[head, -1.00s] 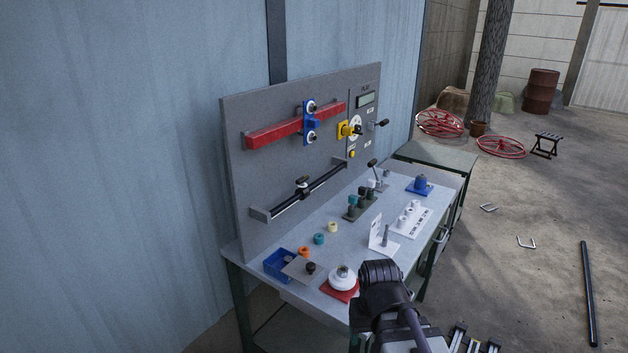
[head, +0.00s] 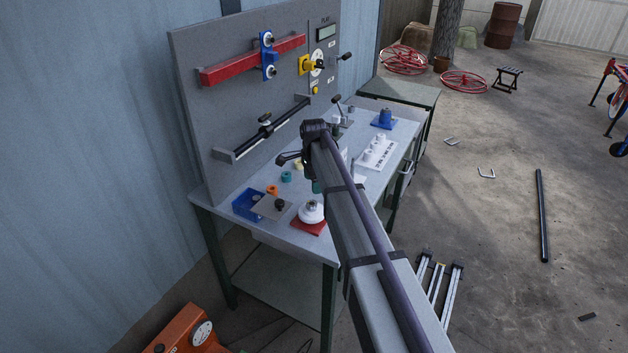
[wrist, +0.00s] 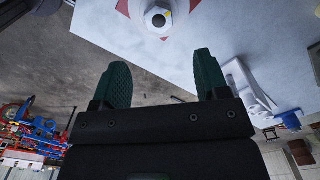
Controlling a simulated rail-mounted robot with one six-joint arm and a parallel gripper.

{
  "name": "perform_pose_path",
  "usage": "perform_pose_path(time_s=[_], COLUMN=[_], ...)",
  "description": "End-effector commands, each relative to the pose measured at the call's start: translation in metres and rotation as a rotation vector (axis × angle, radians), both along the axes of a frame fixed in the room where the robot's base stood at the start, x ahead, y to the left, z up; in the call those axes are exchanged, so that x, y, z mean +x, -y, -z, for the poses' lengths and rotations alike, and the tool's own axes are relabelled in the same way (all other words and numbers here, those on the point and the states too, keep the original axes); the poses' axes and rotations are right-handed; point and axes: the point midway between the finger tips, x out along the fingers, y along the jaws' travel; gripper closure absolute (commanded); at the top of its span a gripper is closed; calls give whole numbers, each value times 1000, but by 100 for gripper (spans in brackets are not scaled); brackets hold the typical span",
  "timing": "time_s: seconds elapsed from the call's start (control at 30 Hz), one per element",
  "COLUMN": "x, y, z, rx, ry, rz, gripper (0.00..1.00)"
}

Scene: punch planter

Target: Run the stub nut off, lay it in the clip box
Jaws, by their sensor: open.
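A hex nut (wrist: 157,18) with a dark centre and a yellow mark sits on a white round body on a red base; this looks like the stub nut. In the head view the white body (head: 311,214) stands near the bench's front edge. The blue box (head: 246,208), likely the clip box, is left of it, partly covered by a grey plate. My gripper (wrist: 163,78) is open and empty, its two green fingers apart, with the nut ahead of them at the top of the wrist view. In the head view my arm hides most of the gripper (head: 316,187).
A grey plate with a black knob (head: 279,203) lies by the box. Orange (head: 272,190) and teal (head: 286,176) rings lie behind. A white bracket (wrist: 245,85) stands right of my fingers. The upright panel (head: 215,120) bounds the back.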

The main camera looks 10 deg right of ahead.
Motion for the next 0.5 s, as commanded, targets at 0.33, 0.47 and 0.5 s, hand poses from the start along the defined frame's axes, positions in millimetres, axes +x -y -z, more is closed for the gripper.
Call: perform_pose_path(time_s=[0.33,0.47,0.5], x=[0,0,0], y=[0,0,0], z=[85,90,89], rx=[0,0,0], ry=[0,0,0], rz=[-1,-1,-1], gripper=[32,32,32])
